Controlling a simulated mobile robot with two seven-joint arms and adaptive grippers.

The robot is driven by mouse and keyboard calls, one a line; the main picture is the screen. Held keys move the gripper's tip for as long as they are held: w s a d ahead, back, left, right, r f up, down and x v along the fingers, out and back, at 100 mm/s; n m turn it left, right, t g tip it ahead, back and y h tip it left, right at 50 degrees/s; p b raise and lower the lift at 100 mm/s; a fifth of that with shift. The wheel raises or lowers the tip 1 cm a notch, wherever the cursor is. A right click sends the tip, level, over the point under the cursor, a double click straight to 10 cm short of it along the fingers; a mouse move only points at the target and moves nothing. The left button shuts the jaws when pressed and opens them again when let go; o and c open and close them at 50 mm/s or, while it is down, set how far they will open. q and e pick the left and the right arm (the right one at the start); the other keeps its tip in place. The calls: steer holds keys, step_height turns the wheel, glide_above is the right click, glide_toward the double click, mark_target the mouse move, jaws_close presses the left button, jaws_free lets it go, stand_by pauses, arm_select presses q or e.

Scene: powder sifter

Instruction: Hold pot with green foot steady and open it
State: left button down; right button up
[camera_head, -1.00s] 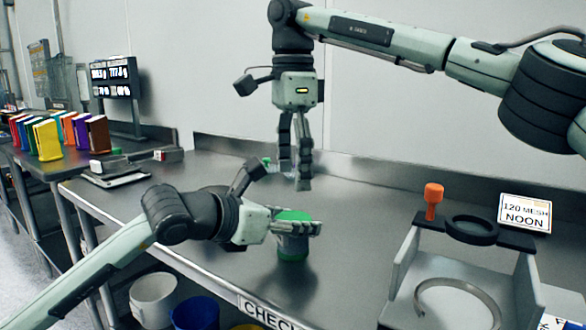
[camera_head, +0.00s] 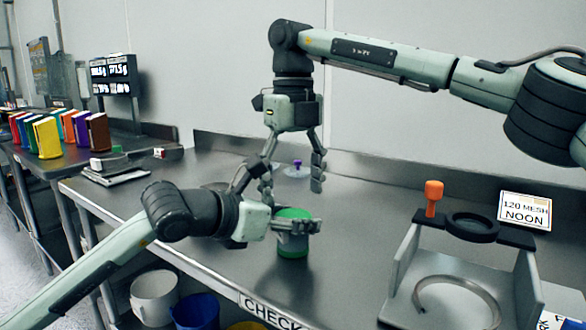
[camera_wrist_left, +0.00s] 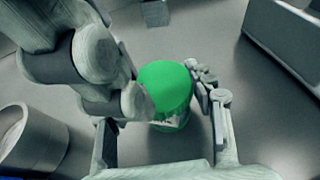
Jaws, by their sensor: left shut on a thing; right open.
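The pot (camera_head: 293,244) stands on the steel table, with a green foot, a grey body and a smooth green top. I cannot tell whether the top is a separate lid. My left gripper (camera_head: 296,227) is shut on the pot's body from the left; the pot with its green top (camera_wrist_left: 165,88) also shows between the fingers in the left wrist view. My right gripper (camera_head: 291,192) points down, open and empty, its fingers spread just behind and above the pot in the head view.
A clear disc with a purple knob (camera_head: 297,168) lies on the table behind the right gripper. A stand with a black ring (camera_head: 472,226) and an orange-handled thing (camera_head: 433,196) are at right. A 120 MESH NOON sign (camera_head: 525,211) stands behind. Coloured upright blocks (camera_head: 47,138) are at far left.

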mark_target(293, 215)
steer(key=shift+f, duration=2.2)
steer(key=shift+c, duration=0.2)
steer(key=c, duration=1.2)
steer(key=shift+o, duration=0.2)
steer(key=n, duration=0.4)
steer(key=o, duration=1.3)
steer(key=shift+c, duration=0.2)
